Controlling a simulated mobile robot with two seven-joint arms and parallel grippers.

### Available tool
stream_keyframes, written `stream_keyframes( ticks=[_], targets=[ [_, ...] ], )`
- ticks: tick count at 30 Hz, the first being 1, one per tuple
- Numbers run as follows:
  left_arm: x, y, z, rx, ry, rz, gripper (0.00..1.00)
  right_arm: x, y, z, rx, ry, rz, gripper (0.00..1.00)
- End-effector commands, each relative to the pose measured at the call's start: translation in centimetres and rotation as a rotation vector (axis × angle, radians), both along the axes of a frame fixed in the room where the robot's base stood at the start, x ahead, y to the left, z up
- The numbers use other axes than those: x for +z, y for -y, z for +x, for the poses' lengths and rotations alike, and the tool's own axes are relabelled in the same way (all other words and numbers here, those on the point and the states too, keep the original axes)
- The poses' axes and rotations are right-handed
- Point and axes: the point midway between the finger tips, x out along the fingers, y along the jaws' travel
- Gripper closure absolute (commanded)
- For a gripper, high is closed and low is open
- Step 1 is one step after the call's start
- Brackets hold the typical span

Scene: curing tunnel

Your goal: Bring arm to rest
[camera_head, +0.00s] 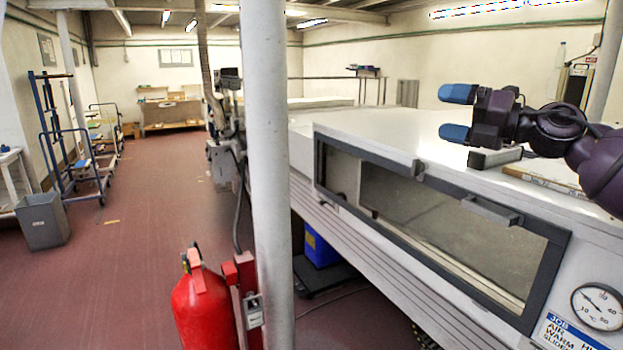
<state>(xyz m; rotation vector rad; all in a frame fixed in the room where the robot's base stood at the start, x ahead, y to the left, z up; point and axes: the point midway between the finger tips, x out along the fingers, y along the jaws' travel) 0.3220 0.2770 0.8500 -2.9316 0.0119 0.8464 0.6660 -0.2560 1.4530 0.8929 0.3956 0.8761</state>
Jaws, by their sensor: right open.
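My right gripper (457,113) comes in from the right over the top of the white curing tunnel (400,131). Its two blue fingertips are spread apart, with nothing between them. The purple and black arm is bent behind it at the right edge. A small grey block-like handle or box (494,157) shows just below the gripper on the machine's top; I cannot tell whether they touch. The tunnel's glass window (455,222) in a dark frame is on the side facing me. My left gripper is not in view.
A white pillar (267,180) stands close in front, with a red fire extinguisher (203,305) beside it. A flat board (549,175) lies on the machine's top at right. A grey bin (42,220) and blue trolleys (66,135) stand at left. The red floor between is clear.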

Motion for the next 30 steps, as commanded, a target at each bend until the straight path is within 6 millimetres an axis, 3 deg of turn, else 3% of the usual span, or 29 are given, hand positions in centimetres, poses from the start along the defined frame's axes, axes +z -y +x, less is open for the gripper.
stream_keyframes(
  ticks=[1,6,11,17,23,30],
  targets=[
    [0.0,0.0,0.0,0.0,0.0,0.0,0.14,-2.1,-1.0,0.1,0.003,-0.038,0.114,0.14],
    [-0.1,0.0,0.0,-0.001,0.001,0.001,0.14,-7.9,-2.2,0.4,-0.053,-0.182,0.446,0.14],
    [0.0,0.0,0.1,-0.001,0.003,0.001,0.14,-14.7,-1.9,0.0,-0.151,-0.357,0.709,0.14],
    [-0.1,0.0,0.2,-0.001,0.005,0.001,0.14,-24.1,-1.0,-2.0,-0.301,-0.598,0.982,0.14],
    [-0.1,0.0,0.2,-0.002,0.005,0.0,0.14,-33.7,-0.1,-5.9,-0.457,-0.835,1.216,0.14],
    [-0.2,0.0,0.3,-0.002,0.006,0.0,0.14,-43.8,0.6,-12.8,-0.625,-1.075,1.47,0.14]
  ],
)
